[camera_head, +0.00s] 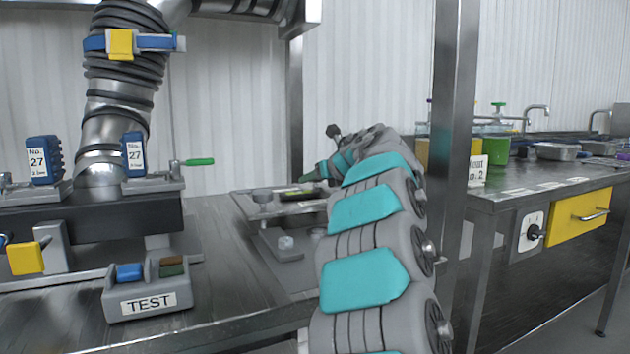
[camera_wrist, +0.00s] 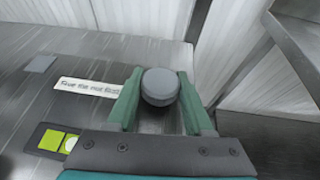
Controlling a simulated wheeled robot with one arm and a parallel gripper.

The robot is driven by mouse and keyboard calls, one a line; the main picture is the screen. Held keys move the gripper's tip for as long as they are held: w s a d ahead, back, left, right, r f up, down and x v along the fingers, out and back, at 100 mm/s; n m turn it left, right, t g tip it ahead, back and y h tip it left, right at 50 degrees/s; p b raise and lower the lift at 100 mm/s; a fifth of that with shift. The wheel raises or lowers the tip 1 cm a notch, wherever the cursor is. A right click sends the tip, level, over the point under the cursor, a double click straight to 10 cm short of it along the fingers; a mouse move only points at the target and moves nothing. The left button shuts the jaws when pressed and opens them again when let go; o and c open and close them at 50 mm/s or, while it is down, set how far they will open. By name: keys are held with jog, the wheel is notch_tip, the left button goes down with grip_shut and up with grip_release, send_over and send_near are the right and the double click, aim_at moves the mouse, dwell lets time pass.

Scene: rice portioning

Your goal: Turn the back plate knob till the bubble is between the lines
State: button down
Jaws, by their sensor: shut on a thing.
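The back plate knob (camera_wrist: 160,86) is a round grey cap in the wrist view. My gripper (camera_wrist: 158,92) is shut on it, one green finger on each side. In the head view my gripper (camera_head: 312,176) reaches over the far right of the metal plate (camera_head: 285,209), and the held knob cannot be made out there. A level with a yellow-green vial (camera_wrist: 51,140) lies at the lower left of the wrist view, and also shows on the plate (camera_head: 300,195). A pale round bubble (camera_wrist: 70,144) shows toward its right end, partly cut off by my gripper. I cannot tell its place against the lines.
A printed label (camera_wrist: 88,87) lies left of the knob. Another grey knob (camera_head: 264,198) stands on the plate's left side. A TEST box (camera_head: 149,300) and clamps with blue No. 27 blocks (camera_head: 43,160) stand left. A metal post (camera_head: 456,130) rises right of my arm.

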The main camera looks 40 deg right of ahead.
jog(key=shift+c, duration=1.5)
grip_release()
jog(key=shift+b+v, duration=0.3)
jog(key=shift+v, duration=3.65)
